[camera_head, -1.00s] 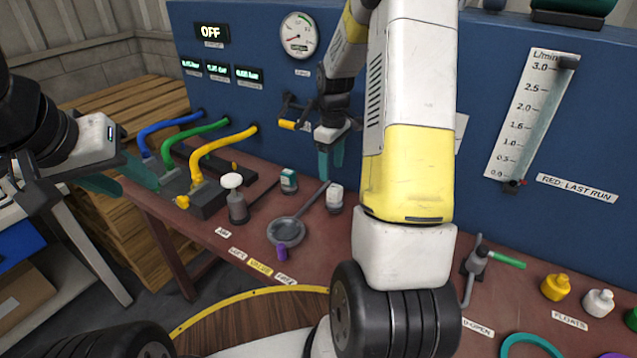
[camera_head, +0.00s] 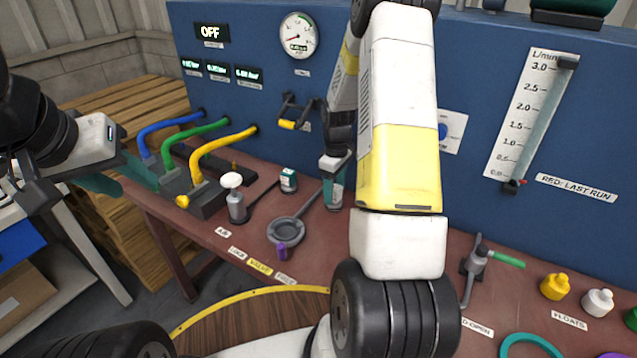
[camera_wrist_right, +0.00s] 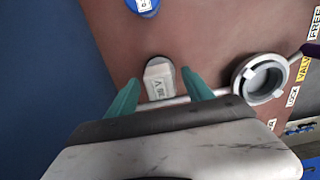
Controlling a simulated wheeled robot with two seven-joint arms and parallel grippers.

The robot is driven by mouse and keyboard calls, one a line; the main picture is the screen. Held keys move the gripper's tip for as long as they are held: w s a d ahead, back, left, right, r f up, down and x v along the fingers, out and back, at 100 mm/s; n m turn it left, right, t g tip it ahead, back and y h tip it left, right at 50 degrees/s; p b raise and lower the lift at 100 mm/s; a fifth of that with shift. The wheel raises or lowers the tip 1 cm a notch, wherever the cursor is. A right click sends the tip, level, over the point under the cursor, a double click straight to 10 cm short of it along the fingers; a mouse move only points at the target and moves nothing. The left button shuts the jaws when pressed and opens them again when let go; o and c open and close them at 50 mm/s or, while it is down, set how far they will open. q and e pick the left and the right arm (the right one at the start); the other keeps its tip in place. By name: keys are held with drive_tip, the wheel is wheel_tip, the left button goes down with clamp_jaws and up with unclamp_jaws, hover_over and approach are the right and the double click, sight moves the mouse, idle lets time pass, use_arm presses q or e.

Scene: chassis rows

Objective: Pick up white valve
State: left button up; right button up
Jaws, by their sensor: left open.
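The white valve (camera_wrist_right: 160,80) is a small pale block with dark lettering on its top, standing on the red-brown bench. In the right wrist view it sits between the fingers of my right gripper (camera_wrist_right: 160,88), near their tips, with a gap on each side. In the head view my right gripper (camera_head: 334,190) is down over the valve at the back of the bench, its teal fingers partly hiding it. It is open. My left gripper (camera_head: 118,176) is open and empty at the left, away from the valve.
A grey ring with a long handle (camera_head: 286,231) lies just left of the valve. The blue panel (camera_head: 260,105) rises close behind.

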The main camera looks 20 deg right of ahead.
clamp_jaws()
drive_tip(key=shift+r, duration=0.45)
drive_tip(key=r, duration=0.3)
drive_tip(key=shift+s, duration=0.4)
drive_tip(key=s+d+r, duration=0.1)
drive_tip(key=s, duration=1.4)
